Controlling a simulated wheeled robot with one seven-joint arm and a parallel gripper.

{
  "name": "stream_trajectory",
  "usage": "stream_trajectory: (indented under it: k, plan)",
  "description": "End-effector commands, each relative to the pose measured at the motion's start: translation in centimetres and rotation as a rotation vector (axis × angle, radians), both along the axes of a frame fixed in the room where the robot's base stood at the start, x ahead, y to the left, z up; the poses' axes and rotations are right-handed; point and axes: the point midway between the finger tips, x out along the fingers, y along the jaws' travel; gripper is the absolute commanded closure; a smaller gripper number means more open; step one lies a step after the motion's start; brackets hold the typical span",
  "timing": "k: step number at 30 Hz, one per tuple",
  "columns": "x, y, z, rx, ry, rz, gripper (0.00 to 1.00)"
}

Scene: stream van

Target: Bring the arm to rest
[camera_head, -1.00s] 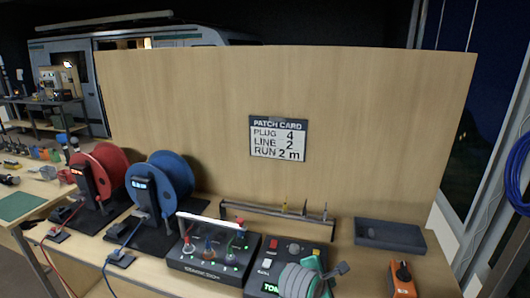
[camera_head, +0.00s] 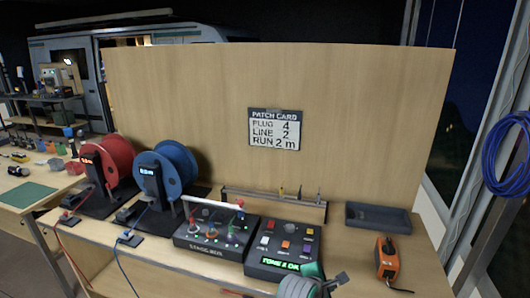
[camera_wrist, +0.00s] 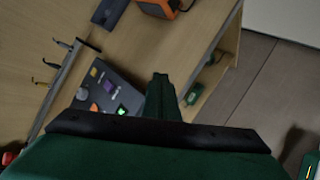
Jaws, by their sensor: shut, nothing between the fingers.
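My gripper (camera_wrist: 160,92) shows in the wrist view with its green fingers together and nothing between them. It points over the bench's front edge, beside the dark button box. In the head view, part of my arm (camera_head: 300,288) shows at the bottom edge, in front of the button box (camera_head: 284,248). The fingertips are hard to make out there. The box has coloured buttons and a lit green display that seems to read TONE and OK.
On the bench (camera_head: 350,250) stand a red reel (camera_head: 113,157), a blue reel (camera_head: 172,168), a switch box (camera_head: 215,228), a tool rack (camera_head: 272,205), a grey tray (camera_head: 378,218) and an orange device (camera_head: 387,262). A wooden panel (camera_head: 200,85) rises behind. Open floor (camera_wrist: 265,85) lies past the front edge.

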Motion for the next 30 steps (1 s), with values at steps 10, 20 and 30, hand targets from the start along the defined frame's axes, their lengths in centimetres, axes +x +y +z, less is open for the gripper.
stream_trajectory:
  k: [10,20,30]
  plan:
    - [-1.9,-0.2,-3.6,0.005,-0.121,-0.037,1.00]
    - [-6.9,0.6,-9.2,0.109,-0.342,-0.072,1.00]
    - [-14.1,4.6,-13.7,0.367,-0.543,-0.080,1.00]
